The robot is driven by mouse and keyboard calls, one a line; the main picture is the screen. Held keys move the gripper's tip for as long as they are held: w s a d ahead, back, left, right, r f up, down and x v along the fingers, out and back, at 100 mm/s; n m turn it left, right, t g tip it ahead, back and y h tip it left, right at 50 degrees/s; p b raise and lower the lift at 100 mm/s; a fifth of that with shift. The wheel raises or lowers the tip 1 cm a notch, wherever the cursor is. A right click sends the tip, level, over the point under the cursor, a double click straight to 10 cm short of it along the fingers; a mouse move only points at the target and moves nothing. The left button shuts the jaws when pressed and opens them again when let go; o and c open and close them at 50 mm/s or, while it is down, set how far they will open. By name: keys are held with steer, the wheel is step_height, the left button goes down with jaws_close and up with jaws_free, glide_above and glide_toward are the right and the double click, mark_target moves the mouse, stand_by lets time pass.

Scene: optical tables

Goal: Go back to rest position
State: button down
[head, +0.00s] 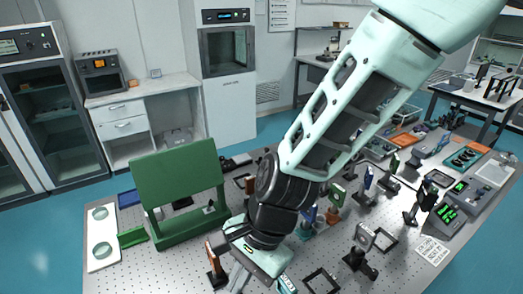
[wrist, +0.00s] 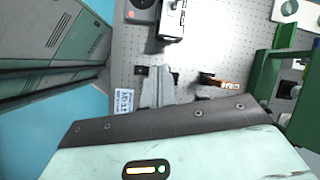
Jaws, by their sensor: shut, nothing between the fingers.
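My gripper (head: 238,276) hangs above the front part of the perforated optical table (head: 140,275) in the head view, at the end of my pale green arm. In the wrist view its fingers (wrist: 157,88) are together over the table, with nothing between them. A green stand with a tilted panel (head: 178,182) is on the table to the left of my gripper. The arm hides part of the table's middle.
Several optical mounts (head: 362,245) stand right of my gripper. A device with green displays (head: 446,212) is at the table's right. A white plate with two round holes (head: 103,238) lies at the left end. Open blue floor (head: 60,225) lies left of the table.

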steer(key=s+d+f+n+t+h+b, duration=0.1)
steer(key=s+d+f+n+h+b, duration=0.1)
steer(key=d+n+b, duration=0.5)
steer(key=s+d+f+n+t+h+b, duration=0.1)
steer(key=s+d+f+n+b, duration=0.2)
steer(key=d+n+b, duration=0.5)
steer(key=d+f, duration=0.1)
steer(key=d, duration=0.2)
steer(key=shift+s+t+h, duration=0.35)
steer(key=shift+t+h, duration=0.05)
